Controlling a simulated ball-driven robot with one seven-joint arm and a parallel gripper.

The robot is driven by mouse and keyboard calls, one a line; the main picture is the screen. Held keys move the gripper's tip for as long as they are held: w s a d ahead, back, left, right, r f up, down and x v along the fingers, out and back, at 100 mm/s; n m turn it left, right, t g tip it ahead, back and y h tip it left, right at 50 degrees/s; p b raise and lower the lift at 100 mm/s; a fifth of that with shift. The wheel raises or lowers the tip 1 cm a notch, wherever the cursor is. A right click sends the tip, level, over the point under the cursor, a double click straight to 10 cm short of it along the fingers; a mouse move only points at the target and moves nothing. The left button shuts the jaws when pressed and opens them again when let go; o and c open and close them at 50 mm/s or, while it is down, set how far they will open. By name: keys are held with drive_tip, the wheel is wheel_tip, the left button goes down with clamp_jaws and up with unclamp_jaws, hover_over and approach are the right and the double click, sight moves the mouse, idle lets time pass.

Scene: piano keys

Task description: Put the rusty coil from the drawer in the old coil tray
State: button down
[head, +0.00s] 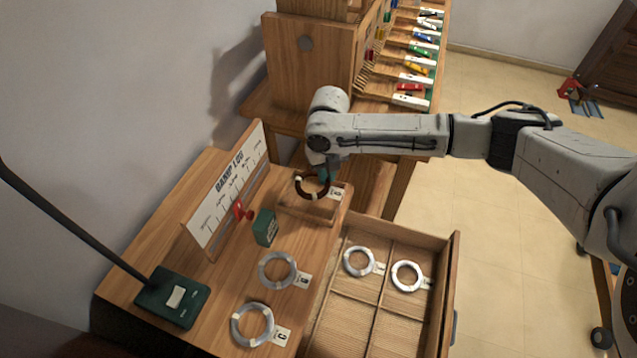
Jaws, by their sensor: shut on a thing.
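A dark rusty-brown coil (312,193) with a pale wrap is at the small wooden tray (296,212) at the back right of the wooden cabinet top. My gripper (324,175) is shut on the coil from above, at its far right side. The coil is over or within the tray walls; I cannot tell whether it touches the tray floor. A white tag (337,194) lies at the tray's right side. The drawer (376,322) is open and holds a pale coil (359,261) and another pale coil (407,276), each with a tag.
Two pale coils (277,270) (252,325) with tags lie on the cabinet top. A green block (265,227), a red object (243,211), a log board (228,187) and a green lamp base (172,298) stand left. A keyed wooden instrument (312,60) stands behind.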

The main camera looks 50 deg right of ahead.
drive_tip(key=shift+w+a+f, duration=0.2)
drive_tip(key=shift+w+f, duration=0.2)
drive_tip(key=shift+f, duration=0.1)
drive_tip(key=shift+w+a+f, duration=0.2)
drive_tip(key=shift+w+f, duration=0.2)
drive_tip(key=shift+f, duration=0.1)
drive_tip(key=shift+w+f, duration=0.15)
drive_tip(key=shift+f, duration=1.6)
drive_tip(key=c, duration=1.1)
unclamp_jaws()
